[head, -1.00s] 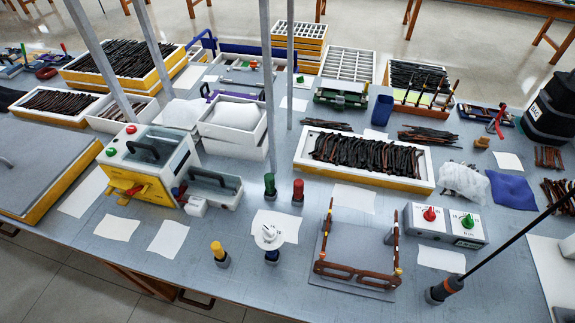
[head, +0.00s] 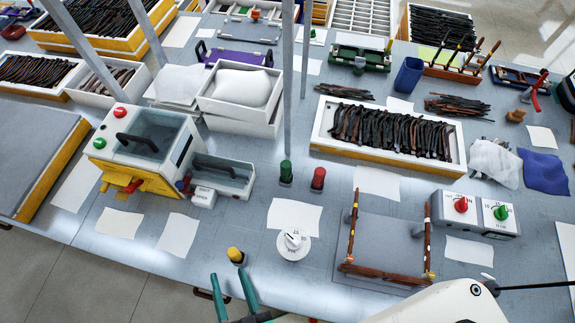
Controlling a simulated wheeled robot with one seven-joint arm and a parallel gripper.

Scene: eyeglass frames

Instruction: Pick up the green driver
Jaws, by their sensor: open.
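The green driver (head: 286,171) stands upright on the grey workbench (head: 330,215), its green top showing above a dark base. A similar red one (head: 318,179) stands just to its right. My gripper (head: 229,281) shows at the bottom edge as two teal fingers, spread apart with nothing visible between them. It is below and left of the green driver in the picture, well apart from it. A yellow-topped one (head: 236,256) lies in the picture between my fingertips and the driver.
A white dial (head: 293,244) sits between paper sheets and the front of the bench. An eyeglass frame (head: 385,275) rests on a grey plate at right. A yellow-and-white machine (head: 142,150) stands left. Thin grey posts rise behind the driver.

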